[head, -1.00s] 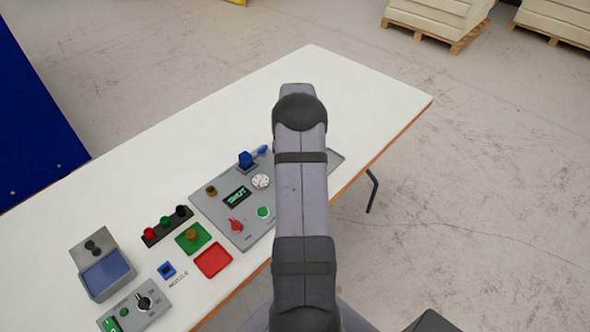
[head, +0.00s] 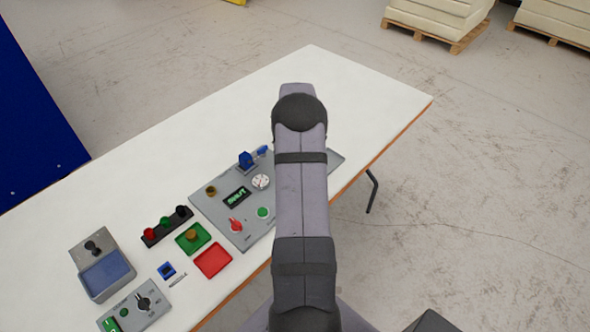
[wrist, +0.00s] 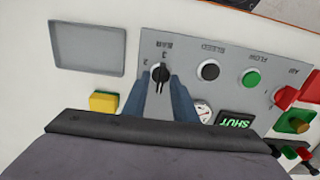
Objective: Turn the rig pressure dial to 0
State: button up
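The rig panel (head: 213,207) is a grey plate on the white table. Its black round dial (wrist: 160,72) shows in the wrist view, with a light mark and small figures such as 2 and 3 beside it. My gripper (wrist: 160,79) is over this dial, its two blue-grey fingers apart on either side of the knob. It looks open, with a small gap beside the knob; contact is hard to tell. In the head view my arm hides the dial and fingers.
On the panel are a black button (wrist: 208,70), a green button (wrist: 251,79), a lit SHUT display (wrist: 234,122), a gauge (head: 260,181) and a red knob (head: 236,225). A grey tray (wrist: 88,47) and yellow block (wrist: 103,102) lie nearby. The table's far end is clear.

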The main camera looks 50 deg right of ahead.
dwell(0.3)
jog(key=shift+r+b, duration=0.85)
jog(key=shift+r, duration=2.75)
jog(key=shift+a+r, duration=0.1)
jog(key=shift+a, duration=0.15)
jog(key=s+a+r+p, duration=0.1)
jog(key=a+r, duration=0.2)
jog(key=a, duration=0.9)
jog(key=a+r+p, duration=0.1)
jog(key=a+r, duration=0.1)
jog(key=a, duration=1)
jog(key=s+a+p, duration=0.1)
jog(key=s+a, duration=1.1)
jog(key=s, duration=0.1)
jog(key=shift+s+a+f, duration=0.35)
jog(key=shift+a+f, duration=0.05)
jog(key=shift+f, duration=0.05)
